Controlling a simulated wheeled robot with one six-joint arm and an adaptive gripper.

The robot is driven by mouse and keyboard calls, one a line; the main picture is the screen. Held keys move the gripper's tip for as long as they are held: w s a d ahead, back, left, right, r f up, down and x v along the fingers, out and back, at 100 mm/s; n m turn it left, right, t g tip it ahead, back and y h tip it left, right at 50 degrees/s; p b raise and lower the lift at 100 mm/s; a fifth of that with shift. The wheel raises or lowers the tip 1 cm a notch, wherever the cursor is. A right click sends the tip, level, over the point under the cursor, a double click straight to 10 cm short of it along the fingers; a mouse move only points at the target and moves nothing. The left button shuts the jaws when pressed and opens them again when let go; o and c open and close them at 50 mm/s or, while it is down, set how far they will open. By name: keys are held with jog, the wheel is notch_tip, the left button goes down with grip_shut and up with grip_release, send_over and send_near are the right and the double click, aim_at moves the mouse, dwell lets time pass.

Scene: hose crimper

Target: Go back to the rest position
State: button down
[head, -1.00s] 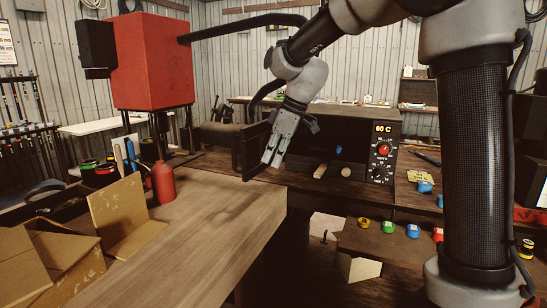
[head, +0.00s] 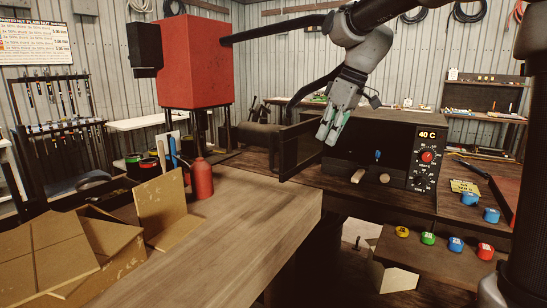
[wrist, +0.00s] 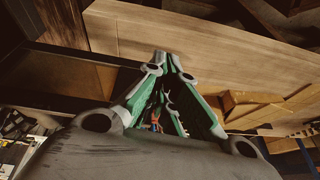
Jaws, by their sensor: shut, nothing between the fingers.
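My gripper (head: 328,137) is in the upper middle of the head view, fingers pointing down, shut and empty. It is in front of the opened door of the black oven-like box and touches nothing that I can make out. In the wrist view my gripper (wrist: 168,62) has its green-sided fingers drawn together at the tips, with a wooden surface beyond. The box (head: 395,140) has a display reading 40 C and a red knob (head: 427,156). Its dark door (head: 298,150) stands open at the left. A blue piece (head: 377,155) and a light wooden peg (head: 357,176) show at its front.
A wooden bench (head: 240,215) fills the foreground, with a red bottle (head: 201,180) and cardboard boxes (head: 50,250) at its left. A red cabinet (head: 192,60) stands behind. Several coloured tape-measure-like items, one yellow (head: 402,231), lie on a low shelf at right.

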jog(key=s+d+f+m+h, duration=0.1)
jog(key=s+d+f+m, duration=0.1)
jog(key=s+d, duration=0.3)
jog(key=s+d+f+m+t+h, duration=0.1)
jog(key=s+d+f+m, duration=0.2)
jog(key=s, duration=0.9)
jog(key=s+d+f+m+t+h, duration=0.1)
jog(key=s+d+f+m, duration=0.2)
jog(key=s+d, duration=0.5)
jog(key=shift+s+d+f+m, duration=0.25)
jog(key=shift+s+d+m, duration=0.15)
jog(key=shift+s+m, duration=0.5)
